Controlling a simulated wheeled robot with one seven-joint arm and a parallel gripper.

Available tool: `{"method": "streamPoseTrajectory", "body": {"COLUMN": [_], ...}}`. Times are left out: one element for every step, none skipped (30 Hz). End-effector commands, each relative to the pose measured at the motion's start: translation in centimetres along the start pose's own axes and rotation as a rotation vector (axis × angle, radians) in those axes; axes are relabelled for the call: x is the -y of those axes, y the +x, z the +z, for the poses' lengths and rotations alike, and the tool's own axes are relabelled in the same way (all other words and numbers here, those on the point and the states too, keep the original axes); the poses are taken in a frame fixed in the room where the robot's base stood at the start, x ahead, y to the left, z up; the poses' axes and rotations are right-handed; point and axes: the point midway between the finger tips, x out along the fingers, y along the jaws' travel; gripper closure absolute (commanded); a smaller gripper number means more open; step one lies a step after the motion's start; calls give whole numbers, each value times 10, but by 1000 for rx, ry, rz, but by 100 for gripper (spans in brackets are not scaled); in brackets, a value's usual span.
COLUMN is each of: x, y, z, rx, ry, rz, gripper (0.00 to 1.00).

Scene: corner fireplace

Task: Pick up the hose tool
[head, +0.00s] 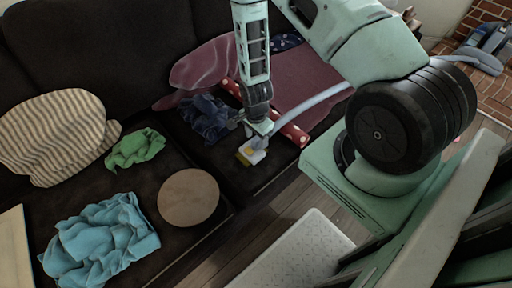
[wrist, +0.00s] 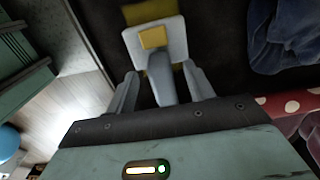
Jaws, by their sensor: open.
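The hose tool (head: 252,153) lies on the dark sofa seat, a small white and yellow head with a grey neck. In the wrist view the hose tool (wrist: 174,35) shows its white plate with a yellow square, and its grey neck runs back between my fingers. My gripper (head: 262,126) points down just over the tool. In the wrist view my gripper (wrist: 160,82) is open, with one finger on each side of the neck and a gap visible beside it. The lower end of the neck is hidden by my gripper body.
A pale hose (head: 312,106) runs right from the tool, behind my arm, toward a blue vacuum (head: 488,40). A red dotted roll (head: 293,134) and a navy cloth (head: 207,119) lie close by. A round brown board (head: 188,197), green cloth (head: 135,148) and blue cloth (head: 100,240) lie left.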

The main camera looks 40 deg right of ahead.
Motion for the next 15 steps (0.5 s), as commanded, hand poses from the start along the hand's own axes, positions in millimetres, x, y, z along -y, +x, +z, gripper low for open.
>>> {"method": "streamPoseTrajectory", "body": {"x": [0, 0, 0, 0, 0, 0, 0, 0, 0, 0, 0, 0, 0, 0, 0], "y": [9, 13, 16, 19, 20, 22, 22, 22, 22, 22, 22, 22, 22, 22, 22], "z": [0, 0, 0, 0, 0, 0, 0, 0, 0, 0, 0, 0, 0, 0, 0], "rx": [0, 0, 0, 0, 0, 0, 0, 0, 0, 0, 0, 0, 0, 0, 0], "ry": [-1, 0, 0, 0, 0, 0, 0, 0, 0, 0, 0, 0, 0, 0, 0], "rz": [2, 1, 1, 1, 1, 0, 0, 0, -1, -1, -1, -1, 0, 0, 0], "gripper": [47, 47, 47, 47, 47, 47, 47, 47, 47, 47, 47, 47, 47, 56, 67]}}
